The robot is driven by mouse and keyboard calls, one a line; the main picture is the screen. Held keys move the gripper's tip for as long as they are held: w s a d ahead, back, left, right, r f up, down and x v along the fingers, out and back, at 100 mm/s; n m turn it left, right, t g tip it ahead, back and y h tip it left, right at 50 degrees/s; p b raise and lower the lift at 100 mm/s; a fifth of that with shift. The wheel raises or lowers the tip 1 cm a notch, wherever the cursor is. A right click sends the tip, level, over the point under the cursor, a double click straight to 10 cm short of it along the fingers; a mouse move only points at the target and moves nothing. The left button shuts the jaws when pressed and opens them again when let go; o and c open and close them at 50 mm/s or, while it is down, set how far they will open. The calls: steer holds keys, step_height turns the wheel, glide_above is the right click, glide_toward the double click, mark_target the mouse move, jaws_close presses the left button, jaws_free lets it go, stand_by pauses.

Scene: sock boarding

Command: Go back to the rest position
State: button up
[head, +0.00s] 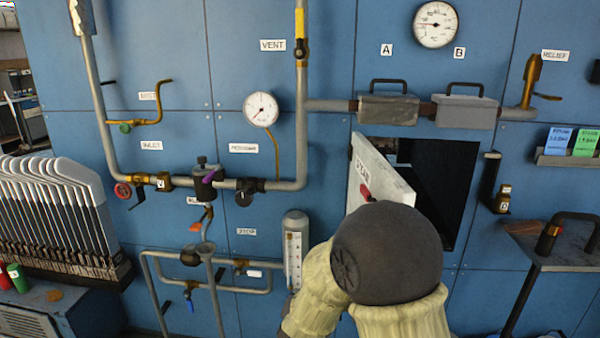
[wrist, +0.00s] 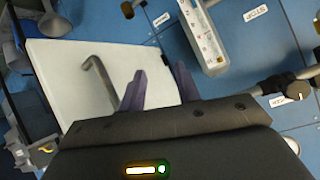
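My gripper (wrist: 160,85) shows in the wrist view with its two purple fingers apart and nothing visible between them. In the head view my own arm, with a round grey joint and cream sleeves, hides the gripper. A white door (head: 378,172) stands ajar in front of a dark opening (head: 450,190) in the blue wall. In the wrist view a white panel (wrist: 62,75), which looks like this door, lies beyond the fingers. A bent grey handle (wrist: 98,75) on it is left of the fingers; contact cannot be told.
A gauge cylinder (head: 295,245) stands left of my arm and shows in the wrist view (wrist: 203,38). Pipes and valves (head: 200,182) cover the wall at left. A rack of boards (head: 55,205) is far left, and a bench (head: 555,240) is at right.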

steer(key=s+d+n+g+y, duration=0.1)
steer(key=s+d+n+g, duration=0.25)
steer(key=s+d, duration=0.45)
steer(key=s+d+n+g+y, duration=0.15)
steer(key=s+d+g, duration=0.3)
steer(key=s, duration=0.65)
step_height(320, 180, up, 23)
steer(key=p, duration=2.3)
steer(key=shift+s+a+n+g, duration=0.15)
steer(key=shift+a+n+g, duration=0.15)
steer(key=shift+g, duration=0.1)
